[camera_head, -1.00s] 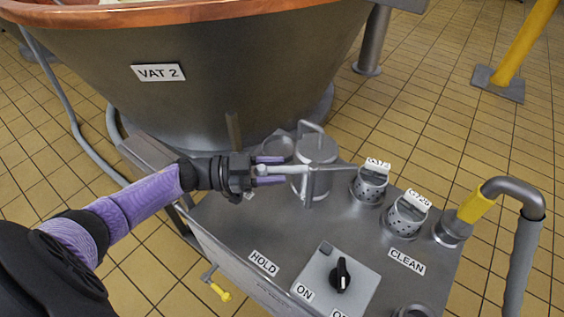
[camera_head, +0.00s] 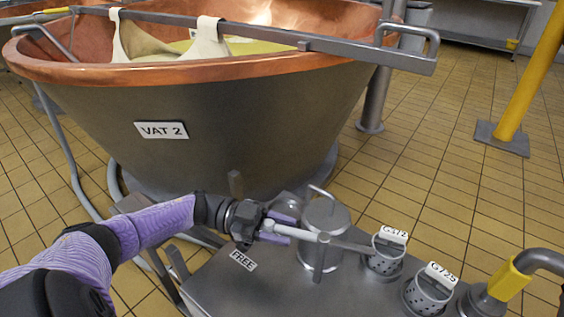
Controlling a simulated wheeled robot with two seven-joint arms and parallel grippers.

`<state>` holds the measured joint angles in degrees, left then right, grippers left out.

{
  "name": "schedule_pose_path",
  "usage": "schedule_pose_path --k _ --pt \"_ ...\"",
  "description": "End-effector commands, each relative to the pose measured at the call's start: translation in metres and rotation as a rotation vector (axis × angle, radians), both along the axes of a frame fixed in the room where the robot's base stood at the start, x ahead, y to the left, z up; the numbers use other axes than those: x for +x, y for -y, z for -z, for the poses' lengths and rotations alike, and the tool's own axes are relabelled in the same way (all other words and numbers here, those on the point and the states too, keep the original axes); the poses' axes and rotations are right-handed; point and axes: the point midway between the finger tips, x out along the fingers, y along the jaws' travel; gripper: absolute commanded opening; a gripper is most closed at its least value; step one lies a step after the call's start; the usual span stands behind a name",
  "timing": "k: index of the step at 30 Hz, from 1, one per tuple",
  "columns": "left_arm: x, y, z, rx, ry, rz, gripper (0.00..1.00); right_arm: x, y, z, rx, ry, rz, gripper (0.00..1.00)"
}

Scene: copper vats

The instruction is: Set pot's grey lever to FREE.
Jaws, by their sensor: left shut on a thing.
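The pot (camera_head: 334,217) is a steel cylinder with a lid and a bent handle, standing on the grey metal bench top. Its grey lever (camera_head: 312,236) runs across the pot's near side, over a thin upright post, with its handle end to the left. My left gripper (camera_head: 284,228), with purple fingers, is shut on that handle end. The white FREE label (camera_head: 243,260) lies on the bench top just below the gripper in the picture and is uncovered. The HOLD label is out of frame. My right gripper is not in view.
Two perforated steel cups with number tags, the left one (camera_head: 384,263) and the right one (camera_head: 425,296), stand right of the pot. A yellow-collared pipe (camera_head: 508,281) rises at the lower right. The copper-rimmed vat (camera_head: 225,120), labelled VAT 2, stands close behind the bench.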

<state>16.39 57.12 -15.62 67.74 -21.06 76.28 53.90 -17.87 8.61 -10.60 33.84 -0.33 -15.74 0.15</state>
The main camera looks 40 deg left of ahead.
Motion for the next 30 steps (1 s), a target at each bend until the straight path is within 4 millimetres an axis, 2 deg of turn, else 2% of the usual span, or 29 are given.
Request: schedule_pose_path --k 8,9,11,12,19,22,26,30 --pt "0.001 -0.001 -0.001 0.0 0.002 -0.004 0.0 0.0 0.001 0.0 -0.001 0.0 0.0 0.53" --pt "0.001 -0.001 -0.001 0.0 0.002 -0.004 0.45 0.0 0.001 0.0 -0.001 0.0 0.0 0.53" --pt "0.001 -0.001 -0.001 0.0 0.002 -0.004 0.58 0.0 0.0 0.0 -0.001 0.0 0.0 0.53" --pt "0.001 -0.001 -0.001 0.0 0.002 -0.004 0.6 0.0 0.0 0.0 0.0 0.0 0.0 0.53" --pt "0.001 -0.001 -0.002 0.0 0.002 -0.003 0.6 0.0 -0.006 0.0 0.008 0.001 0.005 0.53" --pt "0.001 -0.001 -0.011 0.0 0.004 -0.003 0.6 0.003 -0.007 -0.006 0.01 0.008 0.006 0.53" --pt "0.001 -0.001 -0.039 0.002 0.009 -0.003 0.6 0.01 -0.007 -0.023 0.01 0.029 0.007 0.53" --pt "0.0 -0.001 -0.079 0.003 0.011 -0.002 0.6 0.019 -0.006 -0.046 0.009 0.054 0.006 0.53"
